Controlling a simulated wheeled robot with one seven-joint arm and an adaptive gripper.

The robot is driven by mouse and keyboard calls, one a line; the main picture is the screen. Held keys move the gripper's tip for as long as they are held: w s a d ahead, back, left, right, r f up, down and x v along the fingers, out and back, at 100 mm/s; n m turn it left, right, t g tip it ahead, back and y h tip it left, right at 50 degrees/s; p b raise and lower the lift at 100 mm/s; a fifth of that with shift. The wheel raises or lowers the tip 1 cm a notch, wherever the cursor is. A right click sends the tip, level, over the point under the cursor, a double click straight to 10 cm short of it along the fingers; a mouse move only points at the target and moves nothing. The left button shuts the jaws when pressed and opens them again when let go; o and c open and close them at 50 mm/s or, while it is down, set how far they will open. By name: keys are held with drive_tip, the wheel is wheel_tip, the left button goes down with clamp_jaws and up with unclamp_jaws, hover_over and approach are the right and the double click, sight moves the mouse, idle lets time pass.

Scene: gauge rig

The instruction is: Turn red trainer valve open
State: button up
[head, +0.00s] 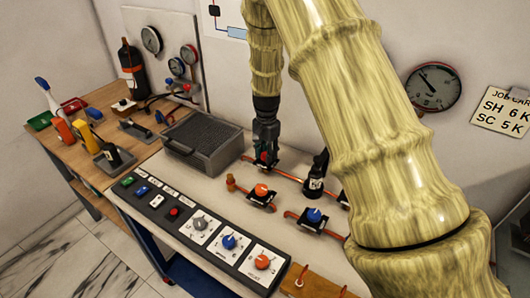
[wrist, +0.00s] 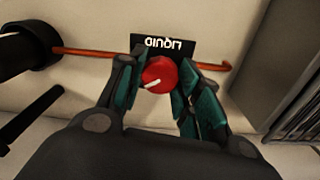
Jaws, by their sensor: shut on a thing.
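The red valve knob (wrist: 159,75) shows in the wrist view, round, with a white pointer line slanting toward the lower left. It sits on a copper pipe (wrist: 90,51) in front of a black plate (wrist: 172,45) lettered LIQUID, upside down in this view. My gripper (wrist: 157,80) is shut on the knob, with one green-and-black finger on each side. In the head view my gripper (head: 265,148) points down at the back of the bench, and only a little red of the knob (head: 264,157) shows below it.
Right of my gripper stands a black upright fitting (head: 316,175). In front are an orange-knob valve (head: 262,190) and a blue-knob valve (head: 314,215). A grey ribbed box (head: 203,140) is close on the left. A control panel (head: 200,235) lines the front edge.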

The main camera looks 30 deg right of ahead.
drive_tip(key=n, duration=0.5)
drive_tip(key=shift+s+f+n+p, duration=0.2)
drive_tip(key=shift+s+n+p, duration=0.1)
drive_tip(key=shift+p, duration=0.1)
drive_tip(key=n, duration=0.5)
idle(0.4)
drive_tip(key=o, duration=1)
drive_tip(key=shift+o, duration=0.3)
drive_tip(key=shift+r+p, duration=0.15)
drive_tip(key=shift+p, duration=0.15)
drive_tip(key=shift+w, duration=0.15)
drive_tip(key=shift+w+r, duration=0.1)
drive_tip(key=shift+r, duration=0.5)
wheel_tip(320, 180, up, 11)
